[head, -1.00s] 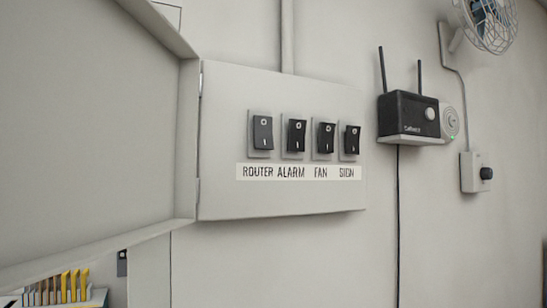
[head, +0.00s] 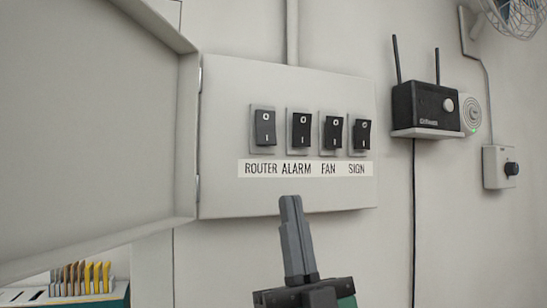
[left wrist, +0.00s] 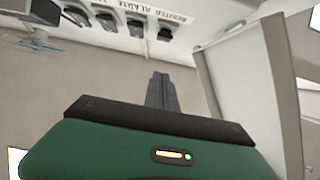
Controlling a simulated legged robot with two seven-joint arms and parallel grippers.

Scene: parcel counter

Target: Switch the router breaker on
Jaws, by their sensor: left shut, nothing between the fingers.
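The router breaker (head: 265,128) is the leftmost black rocker on the grey panel (head: 225,190), above the ROUTER label. It is marked O at the top and I at the bottom. Its rocker sits at a different tilt from the other three. In the left wrist view the router breaker (left wrist: 165,33) is at the top, right of its neighbours. My left gripper (head: 291,205) is shut and empty, fingers pointing up, below the ALARM label and apart from the switches. It also shows in the left wrist view (left wrist: 160,82). My right gripper is in neither view.
The alarm (head: 300,130), fan (head: 332,133) and sign (head: 362,134) switches stand close to the right. The open box door (head: 90,130) juts out at left. A black router (head: 425,104) sits on a wall shelf. Wall below the panel is bare.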

